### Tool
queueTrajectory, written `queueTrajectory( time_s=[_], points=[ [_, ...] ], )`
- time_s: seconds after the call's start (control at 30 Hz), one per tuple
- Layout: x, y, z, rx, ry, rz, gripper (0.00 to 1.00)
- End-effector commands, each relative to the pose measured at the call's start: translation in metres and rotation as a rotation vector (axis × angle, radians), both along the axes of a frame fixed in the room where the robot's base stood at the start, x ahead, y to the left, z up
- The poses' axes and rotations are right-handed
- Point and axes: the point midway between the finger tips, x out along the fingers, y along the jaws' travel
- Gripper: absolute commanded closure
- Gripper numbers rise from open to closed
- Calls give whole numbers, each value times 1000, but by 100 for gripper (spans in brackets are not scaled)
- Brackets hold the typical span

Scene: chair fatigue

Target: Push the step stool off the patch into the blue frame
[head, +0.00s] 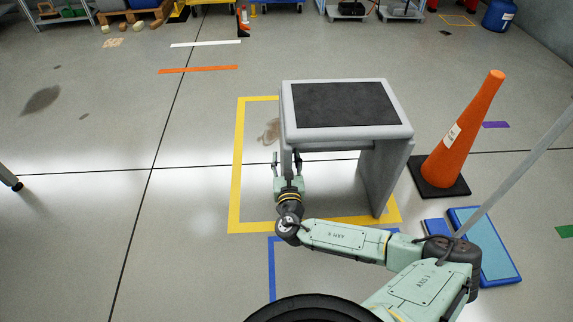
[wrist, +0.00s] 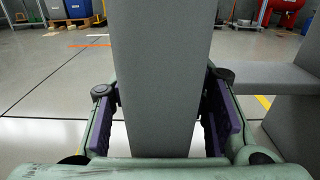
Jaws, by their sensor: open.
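The grey step stool (head: 301,136) with a black top pad (head: 345,104) stands upright inside the yellow floor frame (head: 237,180). A brown stain patch (head: 270,131) shows on the floor at the stool's left side; the stool may hide more of it. The blue frame (head: 271,270) lies nearer me, mostly hidden by my arm. My gripper (head: 287,163) is low at the stool's left side panel. In the wrist view the open fingers stand on either side of this grey panel (wrist: 163,80), with a visible gap on the left.
An orange cone (head: 463,130) on a black base stands right of the stool. A blue flat board (head: 490,250) lies near my arm at the lower right, with a grey pole (head: 520,165) above it. The floor on the left is mostly clear. Shelves and carts line the back.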

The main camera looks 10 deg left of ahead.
Motion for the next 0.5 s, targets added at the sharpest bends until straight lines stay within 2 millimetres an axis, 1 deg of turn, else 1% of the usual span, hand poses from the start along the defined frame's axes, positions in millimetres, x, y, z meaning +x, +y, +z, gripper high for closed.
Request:
queueTrajectory(
  time_s=[0.17, 0.2, 0.5],
  points=[
    [0, 0, 0, 0, 0, 0, 57],
    [0, 0, 0, 0, 0, 0, 58],
    [0, 0, 0, 0, 0, 0, 78]
  ],
)
